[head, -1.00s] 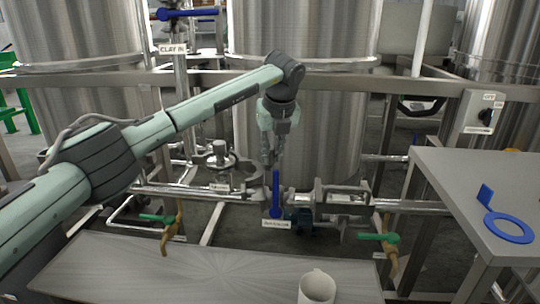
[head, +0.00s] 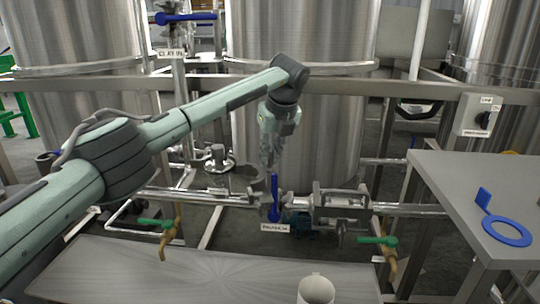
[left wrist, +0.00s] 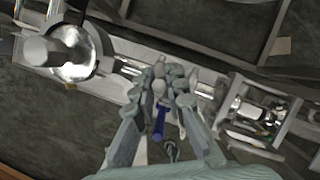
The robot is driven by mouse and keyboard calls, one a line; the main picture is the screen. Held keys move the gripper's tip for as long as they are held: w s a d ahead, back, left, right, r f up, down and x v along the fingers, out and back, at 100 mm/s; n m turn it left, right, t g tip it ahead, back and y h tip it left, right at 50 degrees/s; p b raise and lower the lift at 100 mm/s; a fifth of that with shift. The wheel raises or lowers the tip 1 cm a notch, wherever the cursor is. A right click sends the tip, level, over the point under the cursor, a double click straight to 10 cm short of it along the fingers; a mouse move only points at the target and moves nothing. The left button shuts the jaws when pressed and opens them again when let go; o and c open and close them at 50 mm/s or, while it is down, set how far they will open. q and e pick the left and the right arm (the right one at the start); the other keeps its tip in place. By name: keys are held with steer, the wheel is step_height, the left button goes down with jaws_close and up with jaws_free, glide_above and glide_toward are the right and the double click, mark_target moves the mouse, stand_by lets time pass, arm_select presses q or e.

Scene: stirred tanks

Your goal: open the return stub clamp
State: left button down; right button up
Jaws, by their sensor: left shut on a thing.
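My left gripper (head: 268,164) reaches down from above among the pipe fittings, just above a blue valve handle (head: 274,198) that hangs upright. In the left wrist view its fingers (left wrist: 163,80) are closed around a small pale knob-like piece (left wrist: 160,88). The blue handle (left wrist: 158,124) shows below that piece, between the fingers. A metal capped fitting (head: 218,160) stands to the left; it also shows in the left wrist view (left wrist: 68,52). I cannot tell which part is the return stub clamp. My right gripper is not in view.
A metal frame-like fitting (head: 338,205) sits on the pipe to the right. Green-handled taps (head: 158,222) (head: 378,240) hang below the pipe. A steel table (head: 480,180) carries a blue ring tool (head: 507,231). A white mug (head: 316,288) stands in front. Large tanks (head: 303,45) stand behind.

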arm_select(q)
steer(key=c, duration=1.8)
jaws_free()
steer(key=shift+r, duration=0.1)
steer(key=shift+c, duration=0.2)
steer(key=v, duration=1.2)
